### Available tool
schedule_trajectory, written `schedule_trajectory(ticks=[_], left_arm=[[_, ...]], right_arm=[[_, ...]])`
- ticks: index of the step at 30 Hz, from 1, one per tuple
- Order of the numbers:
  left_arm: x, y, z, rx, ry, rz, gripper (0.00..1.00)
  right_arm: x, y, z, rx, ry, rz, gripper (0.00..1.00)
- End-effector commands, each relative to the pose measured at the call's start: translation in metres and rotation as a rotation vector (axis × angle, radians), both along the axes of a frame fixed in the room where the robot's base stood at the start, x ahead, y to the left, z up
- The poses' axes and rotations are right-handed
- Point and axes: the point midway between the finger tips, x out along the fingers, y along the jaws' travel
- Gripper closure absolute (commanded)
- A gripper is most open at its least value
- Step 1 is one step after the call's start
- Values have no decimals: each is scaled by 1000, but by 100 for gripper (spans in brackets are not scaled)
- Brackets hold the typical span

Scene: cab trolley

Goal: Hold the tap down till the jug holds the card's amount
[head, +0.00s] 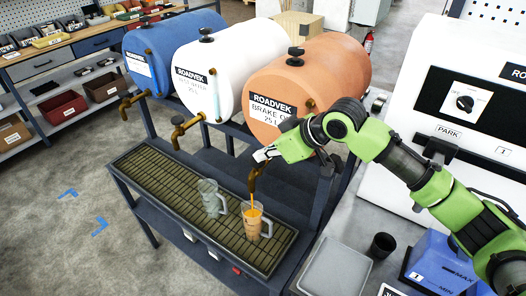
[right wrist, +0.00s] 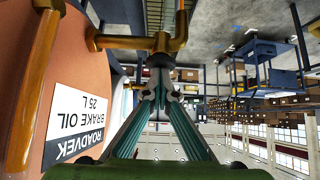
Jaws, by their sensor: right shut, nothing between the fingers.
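The orange drum (head: 322,72) is labelled brake oil, 25 L; its label (right wrist: 75,130) shows upside down in the right wrist view. Its brass tap (head: 252,182) also shows in the right wrist view (right wrist: 165,42). An orange stream runs from the tap into a clear handled jug (head: 251,226) upright below it. Orange liquid shows in the jug, but its exact level is too small to read. My right gripper (head: 262,154) is shut and empty, its tips (right wrist: 160,94) at the tap. Whether they touch it is unclear. My left gripper is out of view.
A second, greyish jug (head: 210,198) stands on the slatted drip tray (head: 160,178), left of the filling one. The white drum (head: 240,50) and blue drum (head: 165,45) stand further left. A grey tray (head: 335,268) and black cup (head: 382,245) are at the right.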

Motion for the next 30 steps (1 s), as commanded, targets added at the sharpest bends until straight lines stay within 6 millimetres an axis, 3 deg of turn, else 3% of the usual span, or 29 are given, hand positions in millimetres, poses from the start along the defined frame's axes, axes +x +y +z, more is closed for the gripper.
schedule_trajectory(ticks=[1,8,10,18,24,30], left_arm=[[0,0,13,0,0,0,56],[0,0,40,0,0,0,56],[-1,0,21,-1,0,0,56],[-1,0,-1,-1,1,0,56],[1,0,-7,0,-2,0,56],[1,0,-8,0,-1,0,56]], right_arm=[[-1,0,9,-4,6,0,100],[4,4,42,8,-10,-4,100],[-1,-6,43,8,-17,-5,100],[-23,-36,83,10,-20,-5,100],[-34,-50,103,11,-19,-4,100],[-37,-53,108,10,-17,-2,100]])
